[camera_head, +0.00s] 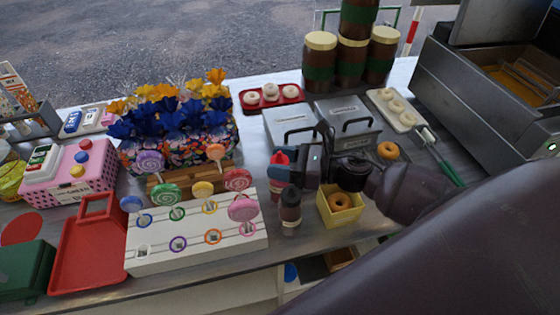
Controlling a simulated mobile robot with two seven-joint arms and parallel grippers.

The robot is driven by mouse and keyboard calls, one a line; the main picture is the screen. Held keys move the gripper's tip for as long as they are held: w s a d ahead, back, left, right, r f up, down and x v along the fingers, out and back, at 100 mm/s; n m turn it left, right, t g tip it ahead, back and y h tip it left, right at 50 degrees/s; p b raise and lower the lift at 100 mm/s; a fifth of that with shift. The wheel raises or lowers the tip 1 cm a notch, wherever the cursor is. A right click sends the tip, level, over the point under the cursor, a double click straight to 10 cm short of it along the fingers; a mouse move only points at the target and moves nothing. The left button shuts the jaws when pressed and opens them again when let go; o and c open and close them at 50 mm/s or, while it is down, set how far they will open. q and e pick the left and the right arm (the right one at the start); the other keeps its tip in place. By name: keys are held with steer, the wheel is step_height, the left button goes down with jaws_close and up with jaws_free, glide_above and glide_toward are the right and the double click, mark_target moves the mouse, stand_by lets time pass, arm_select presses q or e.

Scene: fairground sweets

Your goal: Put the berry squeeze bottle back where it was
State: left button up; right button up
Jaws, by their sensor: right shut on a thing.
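My right gripper (283,171) reaches in from the right and is shut on a red squeeze bottle, the berry squeeze bottle (279,157). The bottle looks upright. Its red top shows above the fingers and some red body shows below, while the fingers cover its middle. I cannot tell whether its base touches the counter. A dark brown squeeze bottle (290,208) with a black cap stands just in front of it. My left gripper is not in view.
A white lollipop stand (190,258) is to the left, with flower-like wrapped sweets behind it. A yellow box (357,217) with a doughnut is close on the right. Grey lidded containers (290,117) stand behind. The counter's front edge is near.

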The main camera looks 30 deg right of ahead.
steer(key=shift+f, duration=0.1)
steer(key=o, duration=0.7)
steer(key=shift+r, duration=0.2)
steer(key=b+v, duration=0.1)
steer(key=v, duration=1.1)
steer(key=shift+f+b, duration=0.1)
steer(key=shift+b, duration=0.25)
